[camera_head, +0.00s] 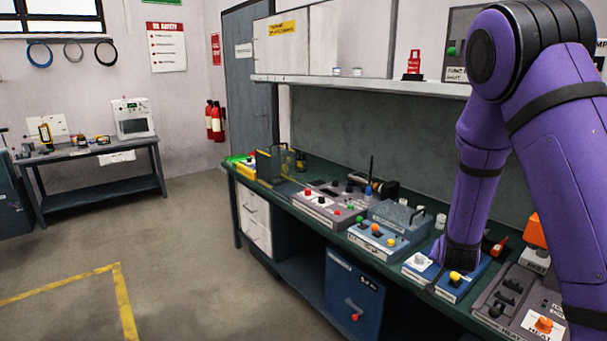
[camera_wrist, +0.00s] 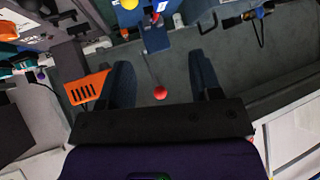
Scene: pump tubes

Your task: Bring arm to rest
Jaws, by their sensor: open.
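My purple arm reaches down over the right part of the workbench in the head view. My gripper (camera_wrist: 162,76) shows in the wrist view with two dark fingers spread apart. A thin lever with a red ball knob (camera_wrist: 160,92) shows in the gap between the fingers. I cannot tell how far it is from them, and no contact shows.
The green-topped workbench (camera_head: 318,177) carries several control boxes, including a grey one (camera_head: 325,204). A shelf (camera_head: 365,84) hangs above it. An orange item (camera_wrist: 88,88) lies left of the fingers in the wrist view. The floor (camera_head: 190,240) left of the bench is clear.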

